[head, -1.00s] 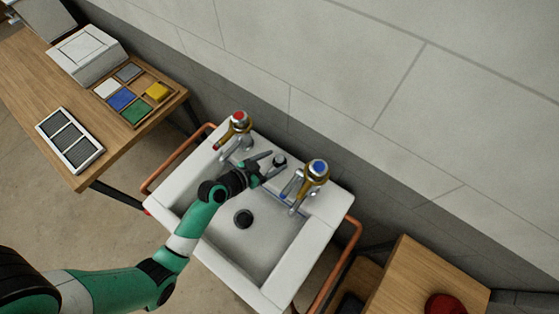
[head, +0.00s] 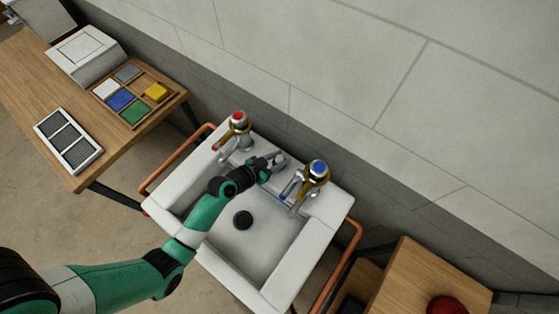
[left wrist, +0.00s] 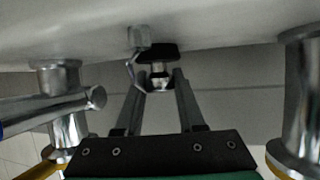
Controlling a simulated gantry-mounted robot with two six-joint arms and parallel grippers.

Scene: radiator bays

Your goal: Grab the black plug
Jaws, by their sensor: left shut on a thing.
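The black plug (left wrist: 158,51) shows in the left wrist view as a dark disc with a metal knob, against the white back ledge of the sink. My left gripper (left wrist: 160,82) has a finger on each side of the knob and is shut on the plug. In the head view the left gripper (head: 275,161) is over the ledge between the two taps, and it largely hides the plug there. My right gripper is not in view.
The red-topped tap (head: 238,124) and blue-topped tap (head: 316,174) stand close on either side of the gripper. The basin (head: 262,243) is empty, with a dark drain (head: 243,220). A copper rail (head: 345,262) runs along the sink's side.

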